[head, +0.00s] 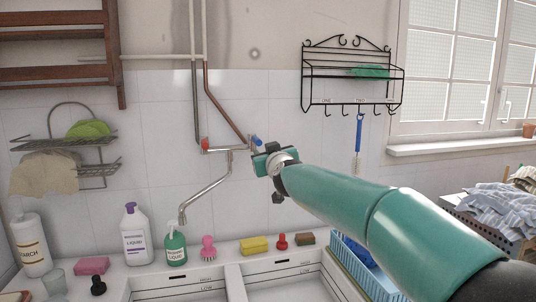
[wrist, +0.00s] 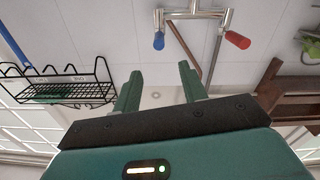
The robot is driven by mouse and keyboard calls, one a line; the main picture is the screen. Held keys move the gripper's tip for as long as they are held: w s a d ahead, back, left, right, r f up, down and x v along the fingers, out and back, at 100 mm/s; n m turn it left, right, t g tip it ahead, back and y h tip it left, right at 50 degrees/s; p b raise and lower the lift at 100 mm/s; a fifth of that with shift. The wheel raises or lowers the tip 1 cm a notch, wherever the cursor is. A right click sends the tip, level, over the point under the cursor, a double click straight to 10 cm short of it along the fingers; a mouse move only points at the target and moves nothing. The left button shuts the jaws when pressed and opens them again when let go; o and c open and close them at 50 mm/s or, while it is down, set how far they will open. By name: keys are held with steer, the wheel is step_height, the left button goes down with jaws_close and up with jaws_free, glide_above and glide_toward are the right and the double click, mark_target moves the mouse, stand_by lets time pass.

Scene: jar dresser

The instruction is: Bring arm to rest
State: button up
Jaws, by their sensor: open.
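My gripper (wrist: 160,90) shows in the wrist view with its two green fingers apart and nothing between them. In the head view, my green arm reaches in from the lower right, and my gripper (head: 272,162) is up in front of the tiled wall, above the sink. It is close to the blue tap handle in the picture; I cannot tell the gap in depth. The fingers are mostly hidden in the head view. The wrist view looks upside down at the wall, with the blue tap handle (wrist: 158,40) and red tap handle (wrist: 237,40) above the fingers.
A black wire rack (head: 352,80) hangs on the wall, with a blue brush (head: 359,133) below it. Bottles, sponges and plungers line the sink ledge (head: 220,262). A spout (head: 205,198) juts over the sink. A blue dish rack (head: 365,270) stands below my arm. A wooden shelf (head: 60,40) hangs upper left.

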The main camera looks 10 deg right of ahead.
steer(key=shift+s+a+f, duration=0.1)
steer(key=s+a+f+n+g, duration=0.2)
steer(key=s+a+f+g, duration=0.3)
steer(key=s+a+f, duration=0.45)
steer(key=s+d+f+m+g, duration=0.1)
steer(key=s+f, duration=0.4)
steer(key=s, duration=0.6)
steer(key=s+d+f+m+g, duration=0.2)
steer(key=s+d+f+g, duration=0.2)
steer(key=s, duration=0.7)
steer(key=s+d+f+m+g+h, duration=0.1)
steer(key=s+d+f, duration=0.4)
steer(key=s, duration=0.7)
steer(key=shift+f+m+g, duration=0.4)
steer(key=shift+f+g, duration=0.3)
steer(key=shift+f, duration=0.2)
steer(key=shift+d, duration=0.1)
